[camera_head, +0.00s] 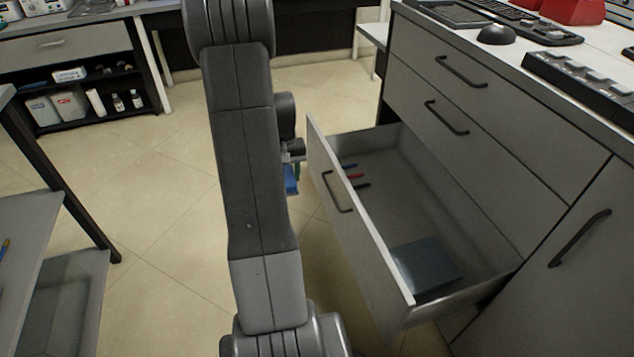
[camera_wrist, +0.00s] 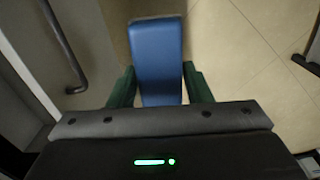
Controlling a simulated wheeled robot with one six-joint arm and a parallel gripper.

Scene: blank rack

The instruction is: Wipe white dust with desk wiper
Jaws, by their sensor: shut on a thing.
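My gripper (camera_wrist: 157,72) is shut on a blue block-like thing (camera_wrist: 158,45), which looks like the desk wiper. The green fingers press on its two sides, and it sticks out ahead of them. In the head view my gripper (camera_head: 291,158) is mostly hidden behind my arm, and only a small part of the blue wiper (camera_head: 291,181) shows. It hangs in the air to the left of the open drawer's front. No white dust can be made out in either view.
An open drawer (camera_head: 440,190) juts from the grey cabinet (camera_head: 530,150) and holds a few pens (camera_head: 354,175) and a dark blue-grey box (camera_head: 426,264). A table (camera_head: 30,230) stands left. The floor between is clear.

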